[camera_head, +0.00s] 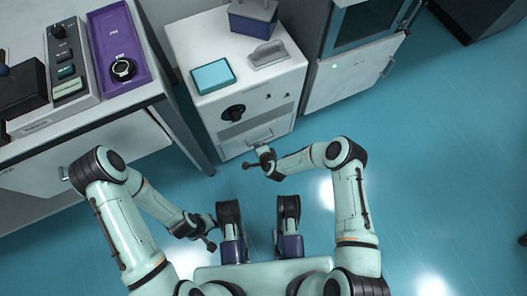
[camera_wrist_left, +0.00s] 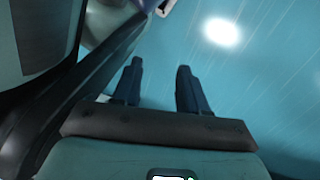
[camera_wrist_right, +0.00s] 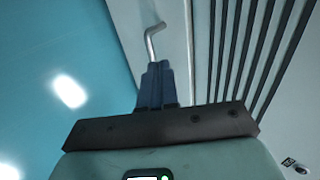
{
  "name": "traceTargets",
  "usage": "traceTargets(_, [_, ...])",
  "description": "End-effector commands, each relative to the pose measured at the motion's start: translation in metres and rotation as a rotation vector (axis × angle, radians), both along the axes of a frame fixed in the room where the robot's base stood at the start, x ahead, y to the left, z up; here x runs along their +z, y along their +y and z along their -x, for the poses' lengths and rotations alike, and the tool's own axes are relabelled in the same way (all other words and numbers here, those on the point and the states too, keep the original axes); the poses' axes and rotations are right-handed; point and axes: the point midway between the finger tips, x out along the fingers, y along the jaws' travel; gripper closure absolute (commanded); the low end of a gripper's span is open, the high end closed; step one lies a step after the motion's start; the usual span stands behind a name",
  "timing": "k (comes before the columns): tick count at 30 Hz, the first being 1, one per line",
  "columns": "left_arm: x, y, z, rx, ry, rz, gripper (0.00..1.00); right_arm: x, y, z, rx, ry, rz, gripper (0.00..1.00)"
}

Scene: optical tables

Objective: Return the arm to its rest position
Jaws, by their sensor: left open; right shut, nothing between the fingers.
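My left gripper (camera_head: 206,234) hangs low at the lower left of the head view, beside my own base. Its two dark fingers stand apart in the left wrist view (camera_wrist_left: 160,82), with only floor showing between them. My right gripper (camera_head: 256,158) is in front of the lower front of a white cabinet (camera_head: 216,135). In the right wrist view its fingers (camera_wrist_right: 157,82) are together and hold nothing. A bent metal handle (camera_wrist_right: 151,42) shows just beyond the right fingertips; I cannot tell whether they touch it.
A teal box (camera_head: 212,76) and a grey-handled item (camera_head: 268,54) sit on the cabinet. At left, a table bears a purple tray (camera_head: 112,28) with a round dial device (camera_head: 122,69) and a control box (camera_head: 66,62). A glass-fronted unit (camera_head: 345,75) stands right.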

Motion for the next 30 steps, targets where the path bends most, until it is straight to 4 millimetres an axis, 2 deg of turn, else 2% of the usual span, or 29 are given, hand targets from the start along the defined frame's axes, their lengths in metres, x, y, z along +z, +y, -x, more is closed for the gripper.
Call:
traceTargets(1, [0.011, -0.001, -0.010, -0.004, -0.036, -0.002, 0.57, 0.012, -0.004, 0.009, 0.000, 0.001, -0.001, 1.00])
traceTargets(3, [0.019, -0.003, -0.022, -0.006, -0.074, -0.005, 0.57, 0.021, -0.007, 0.018, -0.001, 0.002, -0.001, 1.00])
traceTargets(9, [0.033, -0.006, -0.043, -0.011, -0.145, -0.009, 0.57, 0.036, -0.013, 0.036, 0.000, 0.002, -0.001, 1.00])
traceTargets(20, [0.037, -0.007, -0.049, -0.012, -0.165, -0.010, 0.57, 0.039, -0.015, 0.041, 0.000, 0.002, 0.001, 1.00])
traceTargets(23, [0.045, -0.008, -0.046, -0.013, -0.161, -0.007, 0.57, 0.047, -0.016, 0.047, 0.022, 0.013, 0.013, 1.00])
traceTargets(26, [0.068, -0.012, -0.038, -0.018, -0.146, 0.004, 0.57, 0.070, -0.021, 0.069, 0.094, 0.049, 0.052, 1.00])
traceTargets(30, [0.124, -0.022, -0.020, -0.032, -0.108, 0.032, 0.57, 0.126, -0.034, 0.123, 0.277, 0.144, 0.141, 1.00])
